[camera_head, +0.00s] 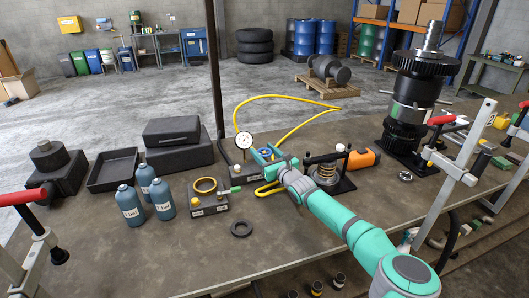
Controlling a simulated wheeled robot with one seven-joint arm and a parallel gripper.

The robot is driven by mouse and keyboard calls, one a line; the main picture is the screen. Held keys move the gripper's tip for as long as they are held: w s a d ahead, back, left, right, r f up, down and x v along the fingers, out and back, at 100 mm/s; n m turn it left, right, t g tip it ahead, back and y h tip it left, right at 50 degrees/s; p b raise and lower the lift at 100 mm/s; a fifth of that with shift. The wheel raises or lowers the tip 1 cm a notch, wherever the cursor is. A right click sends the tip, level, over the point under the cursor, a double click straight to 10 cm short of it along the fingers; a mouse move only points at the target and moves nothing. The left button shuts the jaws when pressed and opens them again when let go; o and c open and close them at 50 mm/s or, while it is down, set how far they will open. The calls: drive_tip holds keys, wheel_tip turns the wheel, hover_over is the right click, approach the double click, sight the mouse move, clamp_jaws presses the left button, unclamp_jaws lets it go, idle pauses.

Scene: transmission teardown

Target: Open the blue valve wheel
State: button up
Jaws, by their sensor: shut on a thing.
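The blue valve wheel (265,153) is near the middle of the bench, just right of a round white dial gauge (244,141). It is small in the picture and partly hidden by my gripper. My gripper (267,156), at the end of my teal arm, reaches in from the lower right and is shut on the blue wheel. The fingertips are too small to show the exact grip. How far the wheel is turned cannot be told.
A yellow hose (290,97) loops behind the gauge. A spring on a black stand (327,175) is close to the right of my gripper. A block with a yellow ring (205,186) and blue bottles (130,205) stand left. A tall black transmission (415,100) stands right. The front middle bench is mostly clear.

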drive_tip(key=shift+a+f+n+g+y, duration=0.3)
drive_tip(key=shift+a+f+y, duration=0.05)
drive_tip(key=shift+a+y, duration=0.05)
drive_tip(key=shift+a+f, duration=0.15)
drive_tip(key=shift+a, duration=0.35)
drive_tip(key=shift+d+r+n+g+y, duration=0.25)
drive_tip(key=shift+d+n+g+y, duration=0.4)
drive_tip(key=shift+n+g+y, duration=0.45)
drive_tip(key=shift+s+y, duration=0.1)
drive_tip(key=shift+y, duration=0.3)
drive_tip(key=shift+s+d+r, duration=0.1)
drive_tip(key=shift+r, duration=0.1)
drive_tip(key=o, duration=1.1)
drive_tip(key=shift+r, duration=0.1)
drive_tip(key=shift+c, duration=0.2)
drive_tip(key=shift+d, duration=0.1)
